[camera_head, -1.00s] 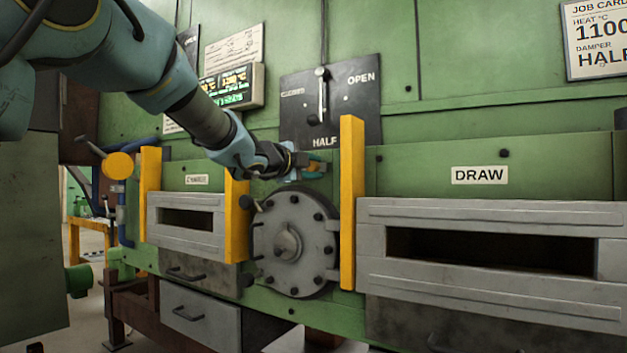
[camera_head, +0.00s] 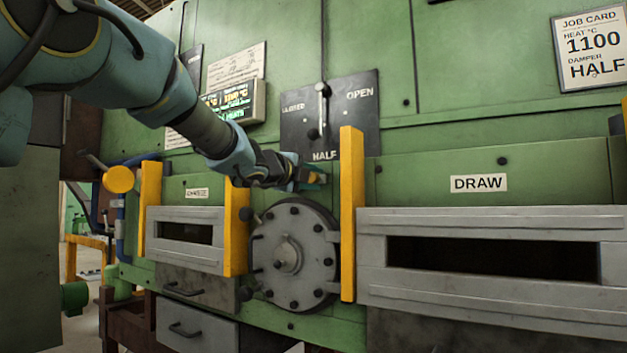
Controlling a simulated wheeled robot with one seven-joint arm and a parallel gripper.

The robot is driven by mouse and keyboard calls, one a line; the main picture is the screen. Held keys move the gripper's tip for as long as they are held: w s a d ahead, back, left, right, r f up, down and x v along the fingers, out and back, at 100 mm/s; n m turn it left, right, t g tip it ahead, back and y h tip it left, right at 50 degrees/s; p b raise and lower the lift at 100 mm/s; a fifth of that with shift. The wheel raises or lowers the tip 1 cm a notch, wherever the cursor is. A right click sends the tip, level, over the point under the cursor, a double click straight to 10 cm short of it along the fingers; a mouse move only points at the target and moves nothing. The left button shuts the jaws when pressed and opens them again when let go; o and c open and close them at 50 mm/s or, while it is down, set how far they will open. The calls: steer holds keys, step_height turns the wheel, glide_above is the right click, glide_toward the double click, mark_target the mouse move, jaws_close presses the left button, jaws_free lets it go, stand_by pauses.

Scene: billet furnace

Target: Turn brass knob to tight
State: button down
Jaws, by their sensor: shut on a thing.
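My gripper (camera_head: 314,179) is at the green furnace front, just below the dark damper plate (camera_head: 357,121) and above the round grey bolted cover (camera_head: 293,256). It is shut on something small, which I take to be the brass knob. The fingers and wrist hide the knob, so its face and any tight mark cannot be read. The damper lever (camera_head: 323,104) stands upright on the plate, between the CLOSED and OPEN labels and above HALF.
Yellow uprights (camera_head: 351,213) stand close right of my gripper and to its left (camera_head: 236,228). A grey DRAW door frame (camera_head: 490,219) with a dark slot projects at right. A lit display (camera_head: 232,101) and a job card (camera_head: 590,45) are on the wall.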

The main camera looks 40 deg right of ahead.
steer(key=shift+f, duration=0.1)
steer(key=c, duration=0.5)
jaws_free()
steer(key=shift+a, duration=0.1)
steer(key=b+v, duration=0.1)
steer(key=v, duration=0.9)
steer(key=shift+a, duration=0.35)
